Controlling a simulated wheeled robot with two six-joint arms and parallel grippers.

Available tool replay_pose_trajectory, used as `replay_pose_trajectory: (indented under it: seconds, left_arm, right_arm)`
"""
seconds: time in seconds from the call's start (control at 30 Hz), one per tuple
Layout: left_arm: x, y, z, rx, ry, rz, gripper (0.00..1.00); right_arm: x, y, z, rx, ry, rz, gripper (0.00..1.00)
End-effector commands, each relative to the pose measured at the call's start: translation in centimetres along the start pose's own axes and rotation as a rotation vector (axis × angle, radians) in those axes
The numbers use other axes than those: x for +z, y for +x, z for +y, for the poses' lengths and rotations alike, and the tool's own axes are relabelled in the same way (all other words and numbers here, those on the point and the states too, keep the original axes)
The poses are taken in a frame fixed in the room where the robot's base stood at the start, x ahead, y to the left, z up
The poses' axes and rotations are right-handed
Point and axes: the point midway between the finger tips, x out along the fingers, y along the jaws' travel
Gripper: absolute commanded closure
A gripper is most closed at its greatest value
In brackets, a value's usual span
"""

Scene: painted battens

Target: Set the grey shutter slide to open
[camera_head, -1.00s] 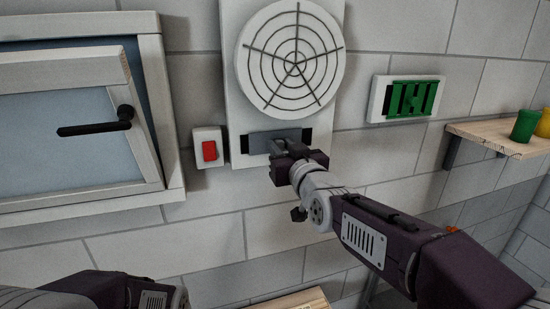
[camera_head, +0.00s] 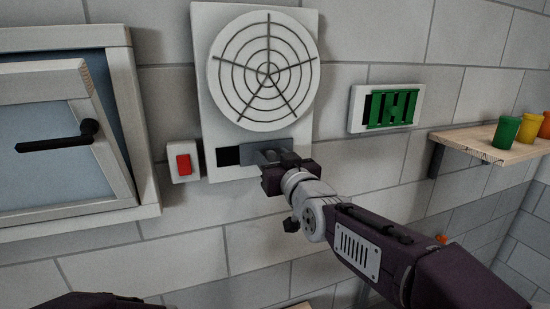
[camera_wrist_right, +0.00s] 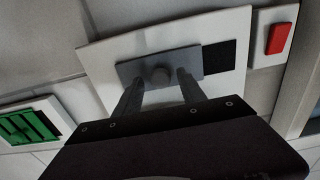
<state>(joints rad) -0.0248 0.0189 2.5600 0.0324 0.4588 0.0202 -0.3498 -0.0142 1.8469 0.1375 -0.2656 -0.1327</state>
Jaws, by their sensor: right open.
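The grey shutter slide (camera_head: 258,151) sits in a slot in the white panel below the round vent grille (camera_head: 264,72). It is at the right of the slot, and a black opening (camera_head: 228,156) shows to its left. In the right wrist view, the slide (camera_wrist_right: 137,69) has a round knob (camera_wrist_right: 160,76), with the black opening on the picture's right. My right gripper (camera_head: 276,162) is at the slide; its two fingers (camera_wrist_right: 158,84) are open, one on each side of the knob, with visible gaps. I cannot tell whether either touches it. My left gripper is not in view.
A red switch (camera_head: 183,164) is on the wall left of the panel. A window with a black handle (camera_head: 60,143) is further left. A green slatted vent (camera_head: 390,108) and a wooden shelf (camera_head: 475,150) with coloured cups (camera_head: 506,132) are at the right.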

Motion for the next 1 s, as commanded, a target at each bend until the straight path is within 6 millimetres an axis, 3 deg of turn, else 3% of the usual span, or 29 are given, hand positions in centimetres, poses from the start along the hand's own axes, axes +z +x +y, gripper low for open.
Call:
replay_pose_trajectory:
  seconds: [0.17, 0.4, 0.43, 0.47, 0.6, 1.0]
  left_arm:
    - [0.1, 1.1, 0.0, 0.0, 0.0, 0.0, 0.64]
    - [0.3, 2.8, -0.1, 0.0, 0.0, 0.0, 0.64]
    - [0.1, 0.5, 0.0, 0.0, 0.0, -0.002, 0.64]
    - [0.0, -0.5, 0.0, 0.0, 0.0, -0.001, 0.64]
    - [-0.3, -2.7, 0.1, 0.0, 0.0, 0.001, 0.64]
    - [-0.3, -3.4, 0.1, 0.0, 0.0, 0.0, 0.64]
  right_arm:
    - [0.3, -1.3, 0.0, 0.0, 0.0, 0.003, 0.53]
    - [0.1, -7.4, -0.1, -0.001, 0.001, 0.006, 0.53]
    - [-1.1, -7.3, 0.0, 0.004, -0.002, -0.003, 0.53]
    - [-1.2, -7.4, 0.1, 0.007, -0.003, -0.006, 0.53]
    - [-0.9, -8.4, 0.1, 0.008, -0.003, -0.003, 0.53]
    - [0.0, -9.1, -0.1, 0.0, -0.001, 0.001, 0.53]
